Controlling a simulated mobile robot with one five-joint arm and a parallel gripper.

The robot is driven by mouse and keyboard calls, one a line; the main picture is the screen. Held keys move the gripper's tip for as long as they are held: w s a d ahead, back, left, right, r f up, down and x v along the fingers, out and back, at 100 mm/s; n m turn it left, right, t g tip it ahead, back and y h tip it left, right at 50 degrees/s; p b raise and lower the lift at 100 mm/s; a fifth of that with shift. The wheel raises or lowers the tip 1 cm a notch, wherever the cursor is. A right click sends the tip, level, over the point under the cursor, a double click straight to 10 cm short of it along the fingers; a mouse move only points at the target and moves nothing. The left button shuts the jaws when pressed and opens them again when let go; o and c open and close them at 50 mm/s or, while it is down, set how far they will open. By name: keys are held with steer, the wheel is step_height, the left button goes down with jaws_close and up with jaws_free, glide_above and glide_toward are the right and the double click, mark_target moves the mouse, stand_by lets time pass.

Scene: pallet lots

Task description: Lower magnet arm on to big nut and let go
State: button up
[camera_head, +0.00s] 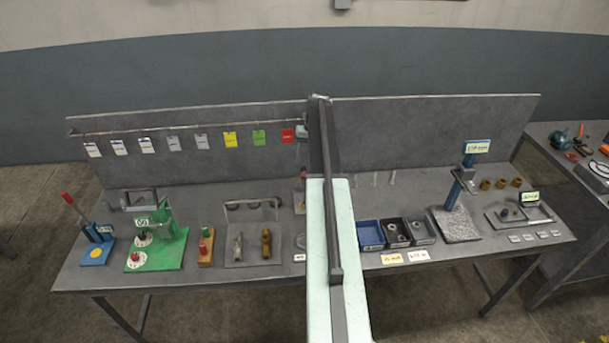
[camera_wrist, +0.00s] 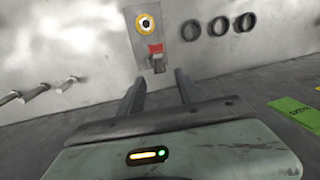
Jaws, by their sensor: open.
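My gripper (camera_wrist: 160,82) is open in the wrist view, and nothing shows held between its two dark fingers. Just beyond the fingertips is a small red and grey fitting (camera_wrist: 156,58), at the lower end of a pale plate (camera_wrist: 165,20). A yellow ring with a dark centre (camera_wrist: 146,25) sits higher on that plate. I cannot tell whether any of these is the magnet arm or the big nut. In the head view my own arm covers the middle of the bench and hides the gripper. A red part (camera_head: 303,175) shows partly just left of the arm.
The bench (camera_head: 210,277) holds a green-based fixture (camera_head: 160,258), blue bin (camera_head: 370,236), dark bins with ring-like parts (camera_head: 397,234), and a blue post (camera_head: 453,195) on a speckled base.

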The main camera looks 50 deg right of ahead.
mark_target(303, 177)
steer(key=f+b, duration=0.1)
steer(key=f, duration=0.2)
steer(key=f+b, duration=0.1)
steer(key=shift+w+a+f+b, duration=0.2)
steer(key=shift+w+a+b, duration=0.05)
steer(key=shift+a+b, duration=0.1)
steer(key=shift+r, duration=0.15)
jaws_close()
stand_by(0.9)
